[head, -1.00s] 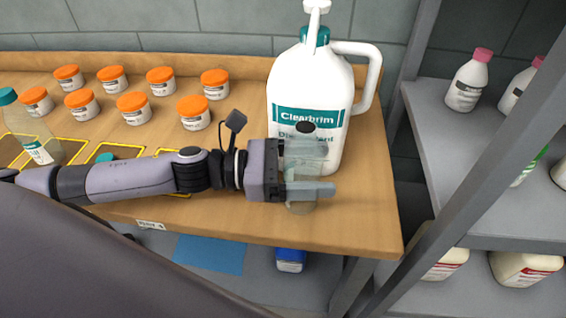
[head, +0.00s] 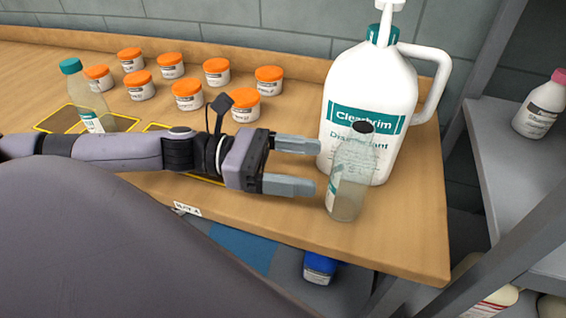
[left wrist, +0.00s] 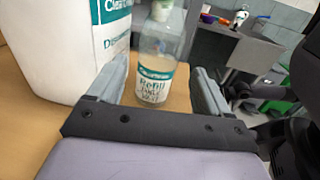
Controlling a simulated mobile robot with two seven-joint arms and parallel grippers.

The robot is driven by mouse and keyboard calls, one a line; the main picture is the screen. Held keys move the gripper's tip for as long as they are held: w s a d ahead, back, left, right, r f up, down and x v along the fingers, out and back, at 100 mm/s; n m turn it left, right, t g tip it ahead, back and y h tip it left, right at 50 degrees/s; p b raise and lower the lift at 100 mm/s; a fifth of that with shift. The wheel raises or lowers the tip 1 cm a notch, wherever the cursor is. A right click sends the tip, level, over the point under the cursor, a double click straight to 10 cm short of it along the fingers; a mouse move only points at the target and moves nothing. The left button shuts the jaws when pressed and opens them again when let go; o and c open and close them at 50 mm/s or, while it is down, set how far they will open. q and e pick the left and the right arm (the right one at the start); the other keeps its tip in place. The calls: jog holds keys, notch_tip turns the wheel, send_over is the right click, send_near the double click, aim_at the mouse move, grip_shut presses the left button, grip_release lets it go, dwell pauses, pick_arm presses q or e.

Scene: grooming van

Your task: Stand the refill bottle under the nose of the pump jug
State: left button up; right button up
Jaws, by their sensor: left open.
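The clear refill bottle (head: 352,175) with a dark top stands upright on the wooden table, in front of the pump jug. The white pump jug (head: 368,95) with a teal "Clearbrim" label stands behind it; its pump top is cut off by the frame. My left gripper (head: 303,166) is open and empty, just left of the bottle, its fingertips pointing at it. In the left wrist view the refill bottle (left wrist: 156,65) stands beyond and between the open fingers, and the jug (left wrist: 75,45) is at the left. My right gripper is not in view.
Several orange-lidded tubs (head: 188,96) stand at the back left of the table. Another clear bottle with a teal cap (head: 85,98) stands at the left, near yellow-outlined squares. A grey shelf (head: 495,150) with bottles is at the right. The table's front right corner is clear.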

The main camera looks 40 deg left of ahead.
pick_arm(q)
jog(key=shift+v, duration=1.2)
